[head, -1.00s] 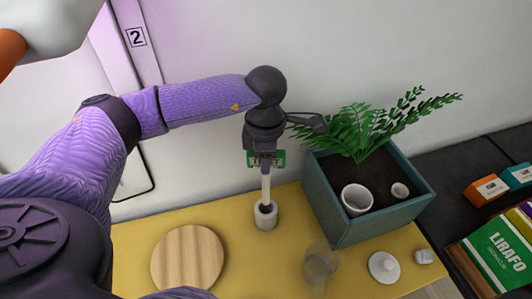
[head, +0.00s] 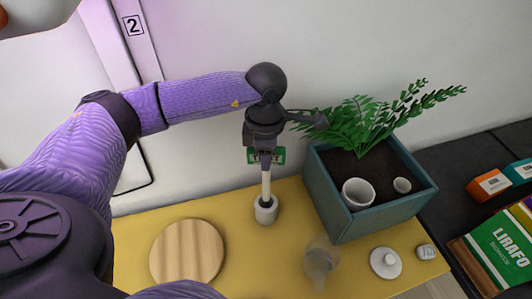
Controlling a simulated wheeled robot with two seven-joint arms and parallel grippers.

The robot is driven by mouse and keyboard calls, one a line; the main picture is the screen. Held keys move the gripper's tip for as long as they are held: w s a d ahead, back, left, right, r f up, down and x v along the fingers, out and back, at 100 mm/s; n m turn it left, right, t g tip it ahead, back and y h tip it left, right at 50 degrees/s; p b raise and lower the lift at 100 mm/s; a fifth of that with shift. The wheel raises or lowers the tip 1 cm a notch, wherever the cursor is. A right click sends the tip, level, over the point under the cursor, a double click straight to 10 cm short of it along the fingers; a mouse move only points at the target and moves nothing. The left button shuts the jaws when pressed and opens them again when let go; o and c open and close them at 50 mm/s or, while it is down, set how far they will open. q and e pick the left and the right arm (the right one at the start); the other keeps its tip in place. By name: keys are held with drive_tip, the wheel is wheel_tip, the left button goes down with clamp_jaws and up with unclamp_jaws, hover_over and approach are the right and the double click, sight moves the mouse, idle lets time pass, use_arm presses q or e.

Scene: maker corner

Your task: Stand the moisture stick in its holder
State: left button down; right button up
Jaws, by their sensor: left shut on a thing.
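The moisture stick (head: 266,186) is a pale upright rod with a green board at its top. My left gripper (head: 265,160) is shut on its upper part, pointing down. The holder (head: 265,213) is a small light cylinder with a dark opening, standing on the yellow table. The stick's lower end meets the holder's opening, and its tip is hidden there. I cannot tell how deep it sits. My right gripper is not in view.
A teal planter (head: 366,208) with a fern and two small white pots stands right of the holder. A clear glass (head: 320,262), a white lid (head: 385,263) and a round wooden board (head: 187,252) are on the yellow table (head: 240,270). Boxes lie on a dark surface at right.

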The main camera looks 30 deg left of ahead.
sight(266, 177)
use_arm(q)
drive_tip(key=shift+f, duration=0.15)
idle(0.5)
drive_tip(key=shift+f+b, duration=3.05)
drive_tip(key=shift+f, duration=0.55)
drive_tip(key=shift+c, duration=1.8)
unclamp_jaws()
drive_tip(key=o, duration=0.4)
drive_tip(key=shift+c, duration=0.2)
